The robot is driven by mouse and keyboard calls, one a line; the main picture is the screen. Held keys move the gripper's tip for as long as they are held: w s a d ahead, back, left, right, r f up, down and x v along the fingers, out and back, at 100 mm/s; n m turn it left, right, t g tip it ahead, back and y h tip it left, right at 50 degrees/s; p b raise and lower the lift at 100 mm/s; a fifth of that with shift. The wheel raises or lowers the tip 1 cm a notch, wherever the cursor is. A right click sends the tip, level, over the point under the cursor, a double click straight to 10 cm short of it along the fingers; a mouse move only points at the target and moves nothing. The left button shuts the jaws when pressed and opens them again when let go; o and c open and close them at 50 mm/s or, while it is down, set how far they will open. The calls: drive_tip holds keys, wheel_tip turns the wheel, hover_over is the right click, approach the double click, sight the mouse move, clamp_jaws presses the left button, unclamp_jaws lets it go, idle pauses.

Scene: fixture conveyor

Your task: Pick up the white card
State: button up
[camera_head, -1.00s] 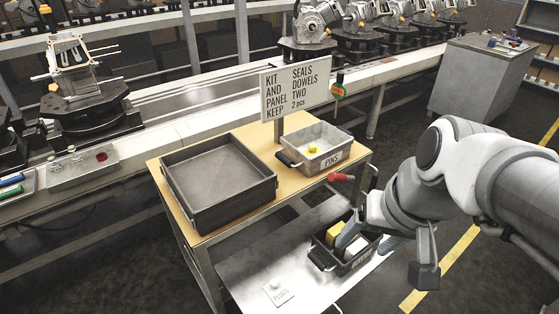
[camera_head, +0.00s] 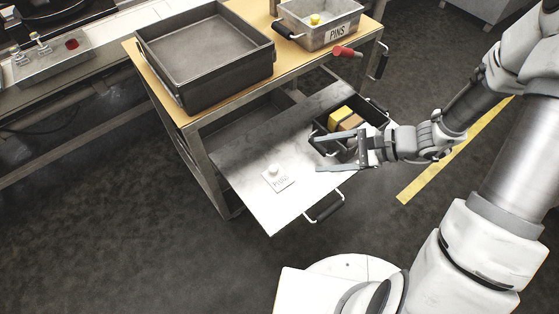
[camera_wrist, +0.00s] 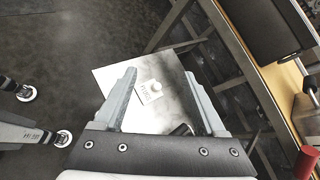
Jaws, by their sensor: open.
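The white card (camera_head: 278,180) lies flat on the pale pull-out shelf, near its front left, with a round white knob on top and dark lettering too small to read surely. It also shows in the wrist view (camera_wrist: 150,91), framed between the fingers but beyond them. My gripper (camera_head: 319,154) is open and empty, to the right of the card and apart from it, in front of the black bin. In the wrist view my gripper (camera_wrist: 160,75) has both fingers spread wide. Nothing hides the card.
A black bin (camera_head: 321,143) with yellow and brown blocks stands on the pale shelf (camera_head: 240,160) beside my gripper. Above are a large dark tray (camera_head: 215,85) and a PINS bin (camera_head: 325,36) on the wooden tabletop. A red handle (camera_head: 343,52) juts out. The shelf around the card is clear.

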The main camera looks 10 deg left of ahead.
sight(277, 171)
drive_tip(key=f+m+t+b, duration=0.1)
drive_tip(key=f+m, duration=0.2)
drive_tip(key=f, duration=0.3)
drive_tip(key=w+f+m+t+b, duration=0.1)
drive_tip(key=f+m+t+b, duration=0.1)
drive_tip(key=f, duration=0.4)
drive_tip(key=f+m+t+b, duration=0.1)
drive_tip(key=f+m, duration=0.3)
drive_tip(key=f, duration=0.3)
drive_tip(key=shift+w+t+y, duration=0.3)
drive_tip(key=shift+w+y, duration=0.05)
drive_tip(key=shift+y, duration=0.05)
drive_tip(key=shift+a+f, duration=0.15)
drive_tip(key=shift+f, duration=0.1)
drive_tip(key=b+x, duration=0.3)
drive_tip(key=x, duration=0.8)
drive_tip(key=shift+w+a+f+b, duration=0.15)
drive_tip(key=shift+a+f+b, duration=0.05)
drive_tip(key=shift+b, duration=0.2)
drive_tip(key=shift+w+b+x, duration=0.2)
drive_tip(key=shift+b+x, duration=0.45)
drive_tip(key=shift+x, duration=0.75)
drive_tip(key=shift+w+b+x, duration=0.2)
drive_tip(key=shift+b+x, duration=0.4)
drive_tip(key=shift+x, duration=0.75)
drive_tip(key=shift+d, duration=0.15)
clamp_jaws()
